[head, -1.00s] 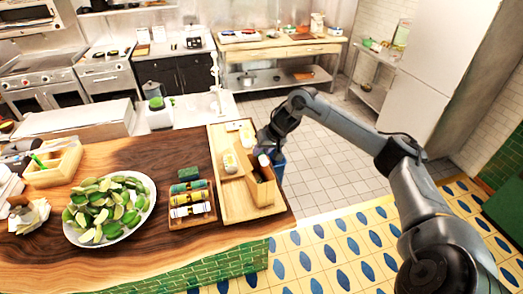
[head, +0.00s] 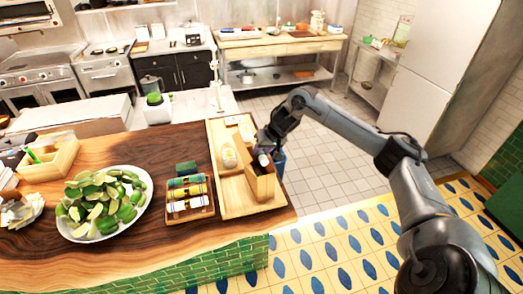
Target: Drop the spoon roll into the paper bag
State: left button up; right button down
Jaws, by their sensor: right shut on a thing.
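The paper bag (head: 260,188) is brown and stands upright with its top open, at the right side of a wooden tray (head: 231,208) on the counter. My right gripper (head: 265,151) is just above the bag's mouth, reaching in from the right. It is shut on the spoon roll (head: 264,161), a small pale and dark bundle at the bag's opening. The gripper and the bag's rim hide part of the roll, and I cannot tell how deep it sits. My left gripper is not in view.
The tray also holds a pale packet (head: 229,157) left of the bag. The counter's right edge is close to the bag, with tiled floor beyond.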

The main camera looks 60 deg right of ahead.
jog(key=c, duration=0.8)
grip_release()
jog(key=shift+s+r, duration=0.1)
jog(key=shift+r, duration=0.05)
